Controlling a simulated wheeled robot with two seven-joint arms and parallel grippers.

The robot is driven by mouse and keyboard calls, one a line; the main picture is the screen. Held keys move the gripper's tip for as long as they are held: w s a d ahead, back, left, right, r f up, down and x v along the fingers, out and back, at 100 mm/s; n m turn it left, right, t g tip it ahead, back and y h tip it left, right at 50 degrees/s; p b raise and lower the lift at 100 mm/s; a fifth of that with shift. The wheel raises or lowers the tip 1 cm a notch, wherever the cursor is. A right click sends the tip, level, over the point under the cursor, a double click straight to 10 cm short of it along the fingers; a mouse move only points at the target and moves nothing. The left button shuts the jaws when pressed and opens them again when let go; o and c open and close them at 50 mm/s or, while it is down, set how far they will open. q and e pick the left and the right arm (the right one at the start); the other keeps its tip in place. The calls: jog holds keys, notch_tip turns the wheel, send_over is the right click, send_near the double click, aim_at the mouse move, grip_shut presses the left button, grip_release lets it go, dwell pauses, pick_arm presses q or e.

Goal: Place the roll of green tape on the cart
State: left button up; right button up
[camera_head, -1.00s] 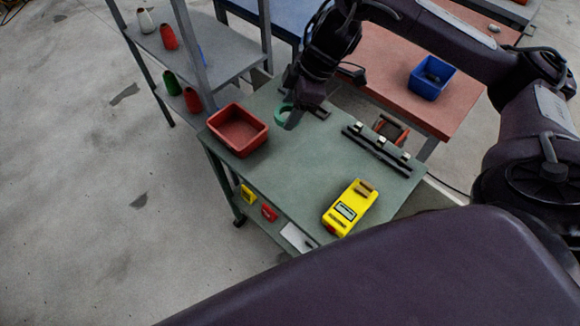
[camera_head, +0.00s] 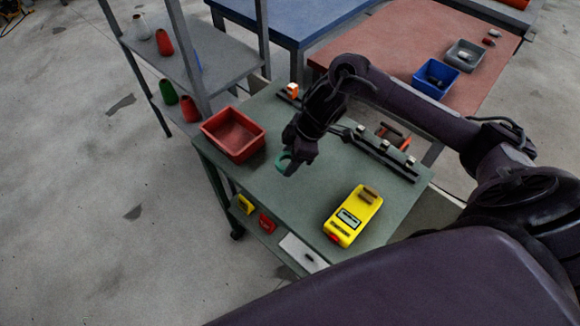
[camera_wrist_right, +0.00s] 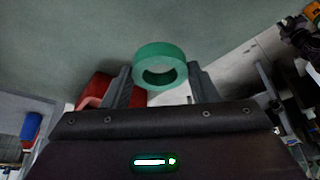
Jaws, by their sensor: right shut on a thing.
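The roll of green tape (camera_head: 284,161) is at the tips of my right gripper (camera_head: 289,166), above or at the green top of the cart (camera_head: 310,190), just right of a red bin. In the right wrist view the green roll (camera_wrist_right: 160,66) sits between the two fingers of my right gripper (camera_wrist_right: 158,84), which are shut on it. I cannot tell whether the roll touches the cart top. My left gripper is not in view.
A red bin (camera_head: 233,135), a yellow device (camera_head: 353,215) and a dark rail (camera_head: 384,152) with metal blocks stand on the cart. A shelf (camera_head: 160,62) with thread cones is behind left. A red-topped table (camera_head: 420,50) holds a blue bin (camera_head: 435,78). The cart's middle is clear.

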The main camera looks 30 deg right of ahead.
jog(key=shift+f, duration=2.25)
jog(key=shift+f, duration=0.2)
jog(key=o, duration=1)
jog(key=shift+c, duration=0.2)
jog(key=v, duration=1.2)
jog(key=shift+r+b, duration=0.25)
jog(key=shift+b, duration=0.05)
